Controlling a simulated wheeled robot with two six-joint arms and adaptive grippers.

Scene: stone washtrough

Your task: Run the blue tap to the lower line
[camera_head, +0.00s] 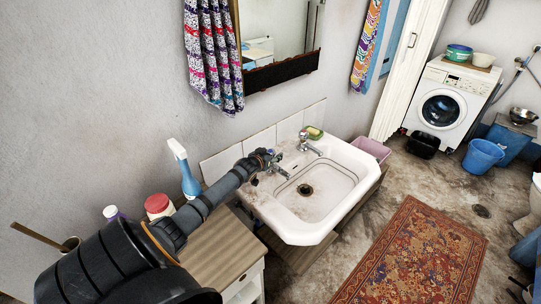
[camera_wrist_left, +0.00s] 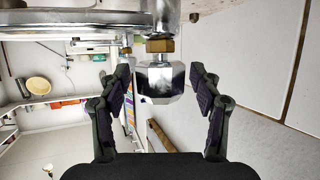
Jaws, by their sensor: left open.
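The white washbasin (camera_head: 331,214) has thin dark lines around its inner wall and a dark drain (camera_head: 305,189); I see no water in it. Two chrome taps stand on its back rim: one tap (camera_head: 279,170) at my left gripper, another (camera_head: 309,146) farther right. I cannot make out a blue mark on either. My left gripper (camera_head: 264,162) is at the nearer tap. In the left wrist view my gripper (camera_wrist_left: 160,84) is open, its fingers on either side of a faceted chrome tap handle (camera_wrist_left: 158,76) with a brass collar; gaps show on both sides.
A green and yellow sponge (camera_head: 314,132) lies on the back rim near the farther tap. A mirror (camera_head: 280,40) hangs above.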

